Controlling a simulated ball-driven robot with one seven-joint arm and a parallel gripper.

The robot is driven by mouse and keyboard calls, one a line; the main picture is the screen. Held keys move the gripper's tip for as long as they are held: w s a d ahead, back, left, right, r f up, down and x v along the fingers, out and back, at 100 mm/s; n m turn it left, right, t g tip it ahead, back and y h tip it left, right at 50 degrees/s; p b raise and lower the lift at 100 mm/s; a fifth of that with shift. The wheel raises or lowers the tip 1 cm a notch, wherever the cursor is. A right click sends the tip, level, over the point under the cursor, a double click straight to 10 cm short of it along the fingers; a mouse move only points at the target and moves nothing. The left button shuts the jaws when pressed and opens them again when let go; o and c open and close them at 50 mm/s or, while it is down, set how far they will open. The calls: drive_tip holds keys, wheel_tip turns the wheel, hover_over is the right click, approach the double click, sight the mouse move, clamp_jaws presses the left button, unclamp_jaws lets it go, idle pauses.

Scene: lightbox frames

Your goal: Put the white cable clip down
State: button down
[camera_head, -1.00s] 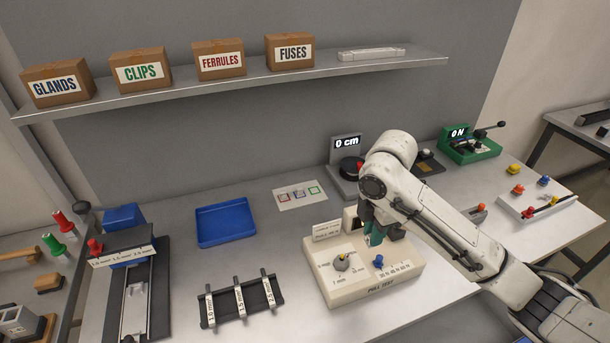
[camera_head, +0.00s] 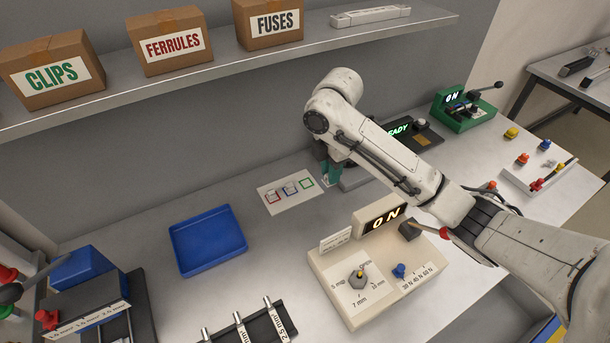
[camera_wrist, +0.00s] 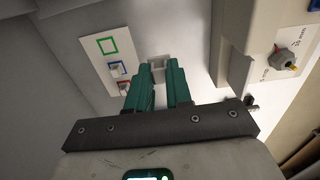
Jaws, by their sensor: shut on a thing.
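My gripper (camera_head: 331,172) hangs low over the bench, just right of a white card (camera_head: 264,206) with red, blue and green outlined squares. In the wrist view, its green fingers (camera_wrist: 158,73) are shut on the white cable clip (camera_wrist: 158,62), which shows pale between the fingertips. The head view hides the clip. The card (camera_wrist: 90,49) lies left of the fingers in the wrist view. Small pale pieces lie at its blue and red squares. The green square (camera_head: 307,183) looks empty.
A cream tester (camera_head: 345,262) reading "0 N" stands in front of my arm. A blue tray (camera_head: 207,240) lies left of the card. A shelf (camera_head: 200,97) with labelled boxes runs above. Bare bench lies between card and tester.

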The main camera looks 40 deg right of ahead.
drive_tip(key=w+d+f+b, duration=0.2)
drive_tip(key=w+f+b, duration=0.1)
drive_tip(key=w, duration=0.3)
drive_tip(key=p, duration=0.1)
hover_over(307, 183)
drive_tip(key=f, duration=0.5)
drive_tip(key=shift+s+a, duration=0.1)
drive_tip(key=shift+s, duration=0.25)
drive_tip(key=shift+w+f, duration=0.25)
drive_tip(key=shift+f, duration=0.1)
drive_tip(key=shift+f+p, duration=0.5)
drive_tip(key=shift+f, duration=1.15)
drive_tip(key=shift+f, duration=0.2)
drive_tip(key=c, duration=1)
unclamp_jaws()
drive_tip(key=shift+r, duration=0.1)
drive_tip(key=shift+c, duration=0.2)
